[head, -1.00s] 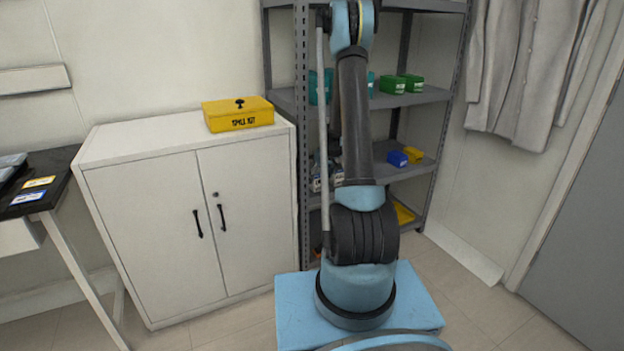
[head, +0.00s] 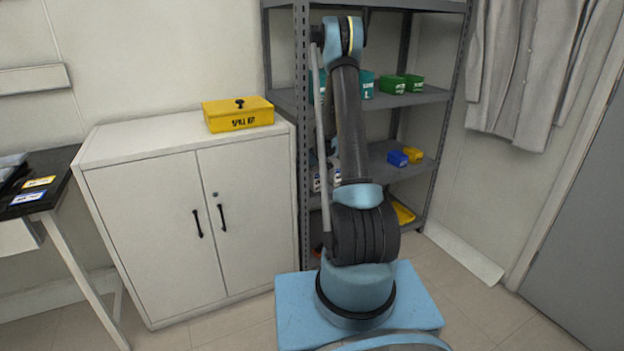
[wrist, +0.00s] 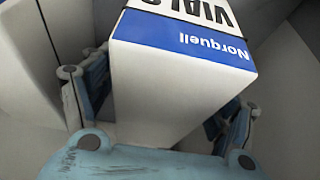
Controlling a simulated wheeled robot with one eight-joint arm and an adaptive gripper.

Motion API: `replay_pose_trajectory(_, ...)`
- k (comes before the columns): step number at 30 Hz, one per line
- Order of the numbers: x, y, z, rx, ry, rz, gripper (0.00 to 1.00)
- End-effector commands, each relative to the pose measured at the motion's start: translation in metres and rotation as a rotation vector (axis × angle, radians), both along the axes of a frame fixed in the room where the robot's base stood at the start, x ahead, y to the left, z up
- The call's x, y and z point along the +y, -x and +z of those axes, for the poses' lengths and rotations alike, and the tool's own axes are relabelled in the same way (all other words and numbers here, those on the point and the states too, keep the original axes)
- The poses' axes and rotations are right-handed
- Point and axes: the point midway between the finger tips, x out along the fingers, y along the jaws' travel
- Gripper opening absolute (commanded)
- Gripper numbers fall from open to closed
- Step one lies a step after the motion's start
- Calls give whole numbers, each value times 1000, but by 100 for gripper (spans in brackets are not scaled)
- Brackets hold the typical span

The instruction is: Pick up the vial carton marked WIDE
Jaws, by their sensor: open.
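In the wrist view, a white carton (wrist: 165,95) with a blue band reading "Norquell" and black letters starting "VIALS" shows upside down. My gripper (wrist: 168,105) is open, with one pale blue finger on each side of the carton. Gaps seem to show beside it, and I cannot tell whether a finger touches it. The word WIDE is not visible on the part that shows. In the head view my gripper is hidden behind my arm and the shelf post. Small white items with blue labels (head: 316,182) stand on the middle shelf, partly hidden by my arm.
The grey shelf rack (head: 302,130) holds teal containers, green bins (head: 403,84) and blue and yellow bins (head: 398,158). A white cabinet (head: 150,215) with a yellow spill kit (head: 238,114) stands left of it. Grey walls lie close around the carton in the wrist view.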

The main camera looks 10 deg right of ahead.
Motion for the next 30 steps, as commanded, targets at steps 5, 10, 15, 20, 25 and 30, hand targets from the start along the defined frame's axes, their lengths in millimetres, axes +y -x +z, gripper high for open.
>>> replay_pose_trajectory(5,0,0,0,0,0,0,69)
replay_pose_trajectory(10,0,0,0,0,0,0,31)
replay_pose_trajectory(15,0,0,0,0,0,0,14)
replay_pose_trajectory(20,0,0,1,0,0,0,14)
replay_pose_trajectory(25,1,0,9,0,0,1,14)
replay_pose_trajectory(30,-3,6,16,0,0,2,14)
